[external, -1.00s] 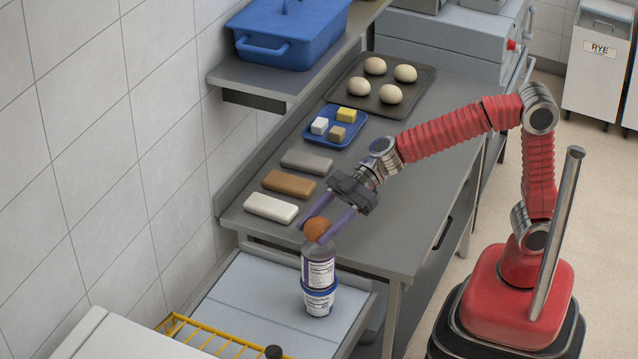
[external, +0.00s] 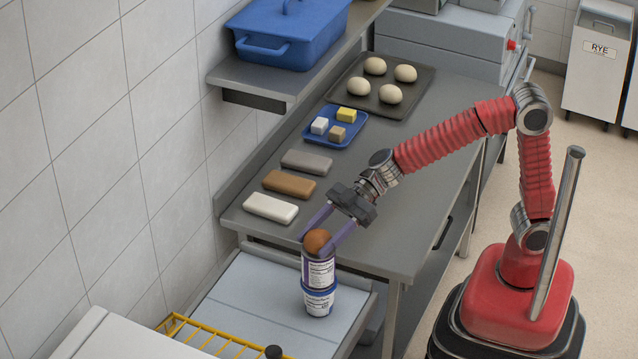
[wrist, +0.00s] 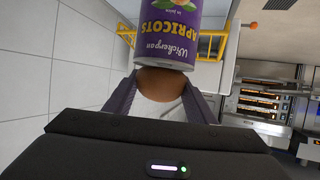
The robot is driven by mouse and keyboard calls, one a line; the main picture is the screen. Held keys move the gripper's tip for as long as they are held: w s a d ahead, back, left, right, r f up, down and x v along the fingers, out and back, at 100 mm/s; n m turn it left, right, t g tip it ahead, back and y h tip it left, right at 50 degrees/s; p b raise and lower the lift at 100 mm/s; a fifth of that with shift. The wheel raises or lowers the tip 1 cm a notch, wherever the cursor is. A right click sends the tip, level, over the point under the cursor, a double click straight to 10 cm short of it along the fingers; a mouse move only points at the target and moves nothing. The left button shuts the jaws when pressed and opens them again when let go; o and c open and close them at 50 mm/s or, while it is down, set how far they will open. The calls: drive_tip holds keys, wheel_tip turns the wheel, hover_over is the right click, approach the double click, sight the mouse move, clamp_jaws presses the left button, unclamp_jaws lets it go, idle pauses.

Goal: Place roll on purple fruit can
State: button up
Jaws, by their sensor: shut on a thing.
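The brown roll (external: 317,241) is between the fingers of my gripper (external: 328,238), at the top of the purple fruit can (external: 318,271). My gripper is shut on the roll. The can stands upright on a white tub with a blue rim (external: 319,299). In the wrist view the roll (wrist: 161,82) sits between my fingertips (wrist: 160,92), against the end of the purple can (wrist: 182,32), whose label reads apricots. The roll looks to be touching the can or almost so; I cannot tell whether the can bears its weight.
White, brown and grey blocks (external: 289,184) lie on the steel counter (external: 390,215) behind the can. A blue tray (external: 318,140) with small cubes and a dark tray (external: 418,103) with dough balls lie farther back. A yellow rack (external: 205,338) is at front left.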

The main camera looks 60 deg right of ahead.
drive_tip(key=o, duration=1)
drive_tip(key=shift+f, duration=0.1)
drive_tip(key=v, duration=1.2)
